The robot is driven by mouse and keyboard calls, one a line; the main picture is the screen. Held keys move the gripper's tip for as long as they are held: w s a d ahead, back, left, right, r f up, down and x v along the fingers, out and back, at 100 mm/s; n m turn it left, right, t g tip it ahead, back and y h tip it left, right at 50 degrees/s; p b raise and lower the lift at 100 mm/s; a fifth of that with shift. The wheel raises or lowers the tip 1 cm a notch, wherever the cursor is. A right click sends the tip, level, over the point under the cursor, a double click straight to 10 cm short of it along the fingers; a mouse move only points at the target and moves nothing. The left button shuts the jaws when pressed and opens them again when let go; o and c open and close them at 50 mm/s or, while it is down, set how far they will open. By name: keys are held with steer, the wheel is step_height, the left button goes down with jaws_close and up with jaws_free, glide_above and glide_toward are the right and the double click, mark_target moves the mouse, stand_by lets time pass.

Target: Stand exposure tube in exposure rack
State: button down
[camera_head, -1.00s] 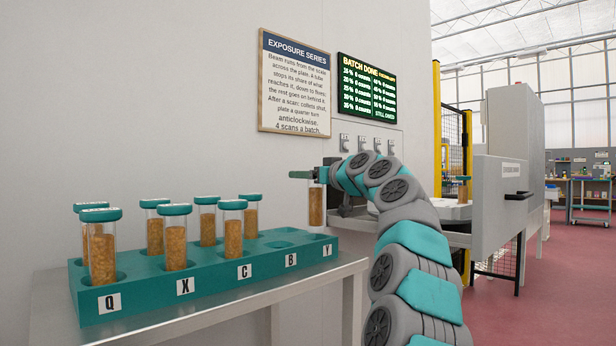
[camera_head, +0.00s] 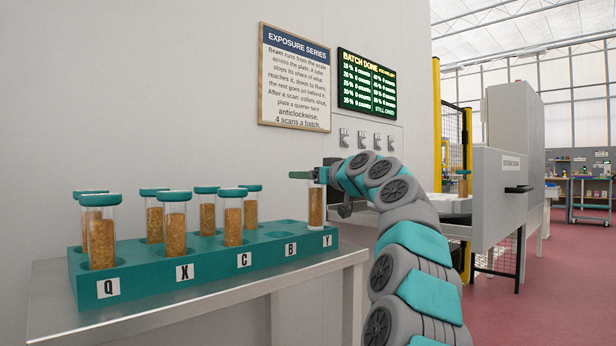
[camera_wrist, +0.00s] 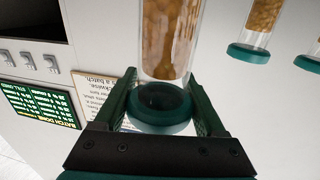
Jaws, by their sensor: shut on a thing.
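My gripper (camera_head: 317,176) is shut on a glass exposure tube (camera_head: 316,207) with a teal cap and tan grain inside. The tube hangs upright at the Y end of the teal exposure rack (camera_head: 205,272). Its lower end meets the rack's top in the picture; I cannot tell whether it has entered the hole. In the wrist view my gripper (camera_wrist: 162,106) has its two fingers on either side of the cap, with the tube (camera_wrist: 168,40) beyond. Several other capped tubes of grain stand in the rack, including those at Q (camera_head: 101,238), X (camera_head: 174,230) and C (camera_head: 233,220).
The rack sits on a metal table (camera_head: 190,310) against a white wall. At B the front row shows no tube. Wall notice (camera_head: 294,80) and green screen (camera_head: 368,85) hang behind my arm. A grey cabinet (camera_head: 510,190) stands to the right, with red floor beyond.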

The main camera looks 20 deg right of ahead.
mark_target(320, 188)
steer(key=shift+f+b, duration=1.3)
steer(key=shift+f, duration=0.35)
jaws_free()
steer(key=shift+s, duration=0.1)
steer(key=shift+s+d+r, duration=0.1)
steer(key=shift+s+d, duration=0.15)
steer(key=shift+s, duration=1)
steer(key=shift+s+d+f, duration=0.1)
steer(key=shift+s+d, duration=0.15)
steer(key=shift+s, duration=0.95)
steer(key=shift+s+d+r, duration=0.1)
steer(key=shift+s+d, duration=0.15)
steer(key=shift+s, duration=1)
